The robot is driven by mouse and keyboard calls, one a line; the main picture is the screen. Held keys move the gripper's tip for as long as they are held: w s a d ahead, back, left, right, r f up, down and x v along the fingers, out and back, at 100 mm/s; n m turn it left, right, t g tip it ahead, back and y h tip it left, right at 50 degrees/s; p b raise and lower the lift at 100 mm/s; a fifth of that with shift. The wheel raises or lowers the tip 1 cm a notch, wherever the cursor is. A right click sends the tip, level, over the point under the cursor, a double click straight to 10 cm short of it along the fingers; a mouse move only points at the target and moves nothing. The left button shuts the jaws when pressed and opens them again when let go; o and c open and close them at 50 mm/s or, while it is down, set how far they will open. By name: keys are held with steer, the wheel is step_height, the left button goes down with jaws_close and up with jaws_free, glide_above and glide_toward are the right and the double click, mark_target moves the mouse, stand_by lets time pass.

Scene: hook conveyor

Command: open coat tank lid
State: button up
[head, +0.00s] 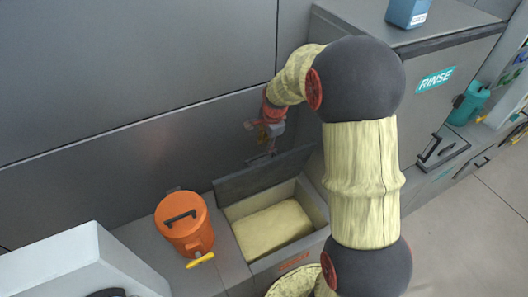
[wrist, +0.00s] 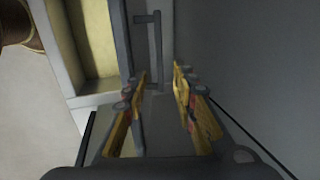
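The coat tank (head: 232,209) is a grey tank with a pale yellow interior, which also shows in the wrist view (wrist: 97,40). Its dark grey lid (head: 240,183) stands raised and tilted up along the back edge. The lid's bar handle (head: 262,157) is on its far side; in the wrist view the handle (wrist: 157,50) lies ahead, in line with the gap between my fingers. My gripper (head: 265,130) is above and behind the lid, near the wall. In the wrist view its yellow fingers (wrist: 160,75) are apart with nothing held between them.
An orange lidded container (head: 184,222) with a yellow tap stands left of the tank. The grey rinse unit (head: 420,110) is at the right, with a blue box (head: 408,12) on top. A teal container (head: 469,102) stands farther right. The grey wall is close behind my gripper.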

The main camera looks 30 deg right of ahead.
mark_target(264, 154)
steer(key=x, duration=0.7)
steer(key=shift+c, duration=0.7)
jaws_close()
